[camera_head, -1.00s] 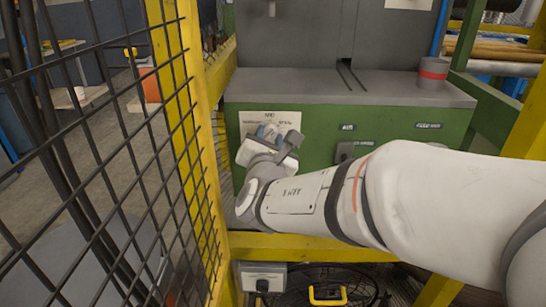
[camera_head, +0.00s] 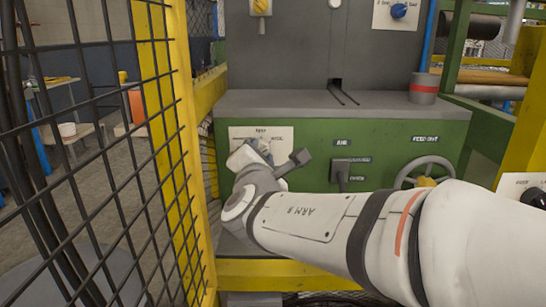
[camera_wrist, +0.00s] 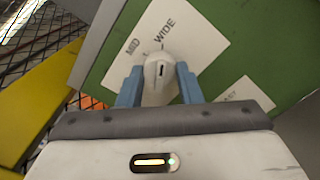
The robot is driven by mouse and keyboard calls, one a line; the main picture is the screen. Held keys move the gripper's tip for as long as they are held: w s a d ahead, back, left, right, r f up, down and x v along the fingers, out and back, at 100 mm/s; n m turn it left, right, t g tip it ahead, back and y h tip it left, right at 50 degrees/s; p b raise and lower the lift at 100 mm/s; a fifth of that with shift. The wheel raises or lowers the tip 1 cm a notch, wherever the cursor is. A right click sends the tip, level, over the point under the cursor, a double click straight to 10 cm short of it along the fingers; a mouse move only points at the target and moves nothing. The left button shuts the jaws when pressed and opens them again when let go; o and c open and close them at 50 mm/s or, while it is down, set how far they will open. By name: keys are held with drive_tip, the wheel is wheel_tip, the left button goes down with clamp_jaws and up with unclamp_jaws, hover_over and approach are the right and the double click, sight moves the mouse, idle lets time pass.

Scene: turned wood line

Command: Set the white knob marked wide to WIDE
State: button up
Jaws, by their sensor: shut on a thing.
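The white knob (camera_wrist: 158,76) sits on a white label plate (camera_wrist: 193,48) on the green panel. In the wrist view its dark slot runs roughly up and down the picture. The words MID and WIDE stand above it, WIDE to the right. My gripper (camera_wrist: 159,88) has its blue fingers on either side of the knob and is shut on it. In the head view my gripper (camera_head: 260,148) is at the label plate (camera_head: 283,134), and my wrist hides most of the knob. The exact setting is hard to tell.
A black mesh fence with a yellow post (camera_head: 178,150) stands close on the left. Right of my gripper are an AIR switch (camera_head: 341,169) and a FEED OUT handwheel (camera_head: 425,170). A grey can with a red band (camera_head: 423,88) stands on the machine's ledge.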

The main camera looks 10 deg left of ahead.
drive_tip(key=o, duration=1)
drive_tip(key=p+v, duration=0.1)
drive_tip(key=v, duration=0.6)
drive_tip(key=shift+s+d+p, duration=0.2)
drive_tip(key=shift+s+p, duration=0.1)
drive_tip(key=shift+s, duration=0.05)
